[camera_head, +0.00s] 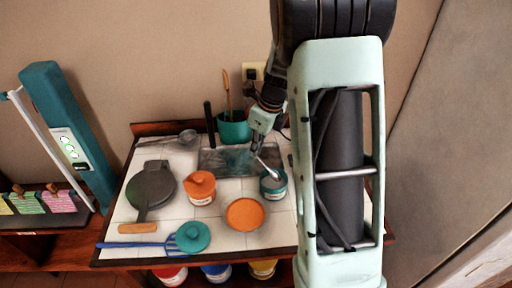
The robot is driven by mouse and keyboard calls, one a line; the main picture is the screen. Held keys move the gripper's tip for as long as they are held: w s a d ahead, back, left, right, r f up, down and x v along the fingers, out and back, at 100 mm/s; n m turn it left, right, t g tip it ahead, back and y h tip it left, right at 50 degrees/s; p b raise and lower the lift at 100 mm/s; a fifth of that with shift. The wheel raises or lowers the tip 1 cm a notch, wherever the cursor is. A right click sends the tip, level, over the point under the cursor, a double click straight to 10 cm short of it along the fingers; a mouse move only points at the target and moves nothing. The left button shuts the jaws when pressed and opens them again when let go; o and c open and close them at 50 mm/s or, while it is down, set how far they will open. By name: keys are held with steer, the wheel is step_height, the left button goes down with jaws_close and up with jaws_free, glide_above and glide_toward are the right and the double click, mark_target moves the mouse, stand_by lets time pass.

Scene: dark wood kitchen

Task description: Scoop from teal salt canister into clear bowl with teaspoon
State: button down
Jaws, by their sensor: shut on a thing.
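The teal salt canister (273,194) stands open at the right of the tiled counter, with pale contents showing at its mouth. My gripper (259,142) is shut on the teaspoon (266,165), above and behind the canister. The spoon slants down to the right and its tip appears at the canister's mouth. I cannot tell whether the tip touches the contents. A teal lid (194,236) lies at the front of the counter. I cannot clearly make out the clear bowl; a faint see-through shape shows over the grey tray (212,163).
An orange canister (201,188), a round orange-topped item (245,214), a dark pan-like press (151,189) and a blue slotted turner (140,244) crowd the counter. A teal utensil pot (234,128) stands behind. My arm hides the counter's right side.

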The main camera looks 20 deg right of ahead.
mark_target(259, 158)
step_height(259, 158, down, 4)
steer(key=b, duration=0.2)
steer(key=shift+r+b, duration=0.2)
steer(key=shift+b, duration=0.15)
steer(key=shift+s+d+f+b, duration=0.25)
steer(key=shift+s+d+b, duration=0.2)
steer(key=shift+b, duration=0.25)
steer(key=shift+p+v, duration=0.75)
steer(key=shift+v, duration=0.2)
step_height(259, 158, up, 5)
steer(key=p, duration=0.5)
steer(key=shift+w+a+r, duration=0.15)
steer(key=shift+w+r, duration=0.05)
steer(key=g+p, duration=0.1)
steer(key=p, duration=0.2)
steer(key=shift+w+a+r+h, duration=0.1)
steer(key=shift+w+a+h, duration=0.25)
steer(key=shift+h, duration=0.05)
steer(key=shift+w+a, duration=0.2)
steer(key=shift+w+a+g+h, duration=0.3)
steer(key=shift+g+h, duration=0.2)
steer(key=shift+g, duration=0.1)
steer(key=shift+w+r, duration=0.1)
steer(key=shift+r, duration=0.05)
